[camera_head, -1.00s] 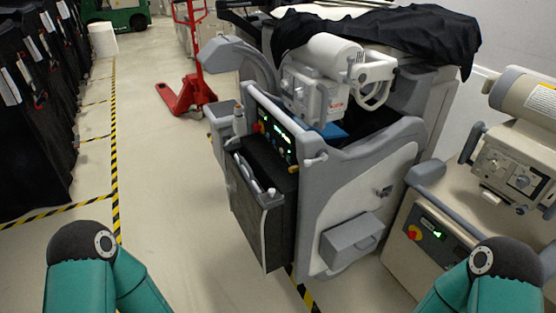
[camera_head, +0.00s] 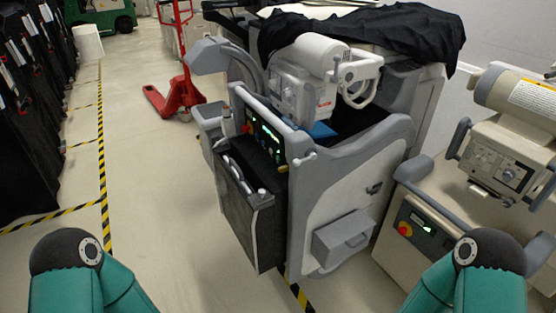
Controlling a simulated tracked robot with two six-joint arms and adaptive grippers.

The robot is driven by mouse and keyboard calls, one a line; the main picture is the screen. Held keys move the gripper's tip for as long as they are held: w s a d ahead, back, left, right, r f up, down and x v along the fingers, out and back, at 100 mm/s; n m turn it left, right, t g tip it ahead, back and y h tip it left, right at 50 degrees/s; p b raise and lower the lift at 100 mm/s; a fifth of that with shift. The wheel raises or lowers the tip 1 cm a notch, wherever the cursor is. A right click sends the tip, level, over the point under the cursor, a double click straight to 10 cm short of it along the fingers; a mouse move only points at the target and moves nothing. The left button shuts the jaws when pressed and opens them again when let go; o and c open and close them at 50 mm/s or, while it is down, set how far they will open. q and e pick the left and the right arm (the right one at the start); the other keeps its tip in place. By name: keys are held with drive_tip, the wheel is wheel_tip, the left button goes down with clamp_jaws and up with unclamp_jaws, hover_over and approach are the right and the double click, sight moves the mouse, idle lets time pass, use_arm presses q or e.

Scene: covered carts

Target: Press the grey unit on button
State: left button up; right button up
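The grey unit (camera_head: 352,205) stands in the middle, a grey and white cart with a black cloth over its top. Its dark control panel (camera_head: 265,138) faces left and carries small green lights and a red knob (camera_head: 248,127). The separate on button is too small to tell apart. A black bin or pouch (camera_head: 250,215) hangs below the panel. My teal arms show at the bottom left and bottom right, both apart from the unit. Both grippers are out of the frame.
Black-covered carts (camera_head: 30,130) line the left. A red pallet jack (camera_head: 178,95) stands behind. Open floor (camera_head: 165,215) lies left of the grey unit, with yellow-black tape.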

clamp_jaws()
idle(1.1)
